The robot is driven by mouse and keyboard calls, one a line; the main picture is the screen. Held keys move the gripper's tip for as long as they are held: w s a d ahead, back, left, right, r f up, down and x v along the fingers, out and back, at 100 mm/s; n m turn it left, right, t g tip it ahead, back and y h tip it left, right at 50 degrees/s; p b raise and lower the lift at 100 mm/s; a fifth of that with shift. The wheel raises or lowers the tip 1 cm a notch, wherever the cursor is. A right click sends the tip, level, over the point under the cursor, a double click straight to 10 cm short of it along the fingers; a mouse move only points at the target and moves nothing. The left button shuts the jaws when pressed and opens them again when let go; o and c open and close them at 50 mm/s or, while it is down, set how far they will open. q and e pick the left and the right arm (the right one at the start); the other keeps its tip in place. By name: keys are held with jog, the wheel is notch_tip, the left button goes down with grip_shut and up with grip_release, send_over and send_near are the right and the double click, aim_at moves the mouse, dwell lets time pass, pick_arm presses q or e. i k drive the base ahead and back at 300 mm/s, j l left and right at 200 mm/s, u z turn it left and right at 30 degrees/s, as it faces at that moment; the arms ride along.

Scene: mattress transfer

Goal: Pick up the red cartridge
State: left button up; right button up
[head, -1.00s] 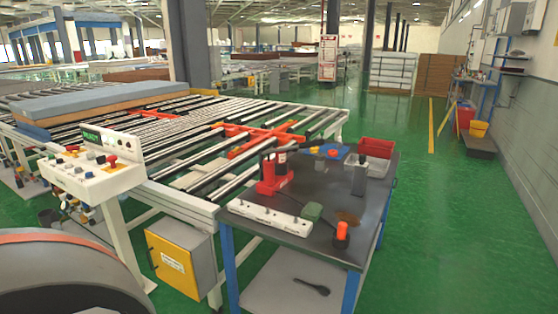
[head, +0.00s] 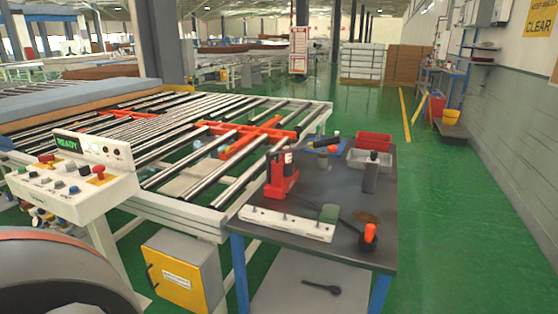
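A bench with a dark grey top (head: 310,200) stands right of centre. On its left part a red upright object (head: 281,180) with a dark, labelled top stands behind a white strip (head: 288,223). A small orange-red piece (head: 370,231) sits on a dark holder at the bench's front right. I cannot tell for certain which of these red things is the cartridge. Neither of my grippers shows in the head view.
Red (head: 373,143) and pale (head: 370,159) bins stand at the bench's back. A roller conveyor (head: 200,150) and a control console (head: 75,185) are left. The green aisle (head: 440,230) on the right is clear.

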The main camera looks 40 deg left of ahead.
aim_at(287, 158)
jog(key=k+j, duration=0.1)
jog(key=j, duration=0.35)
jog(key=k+j, duration=0.1)
jog(key=j, duration=0.4)
jog(key=k+j, duration=0.1)
jog(key=j, duration=0.85)
jog(key=k+z, duration=0.05)
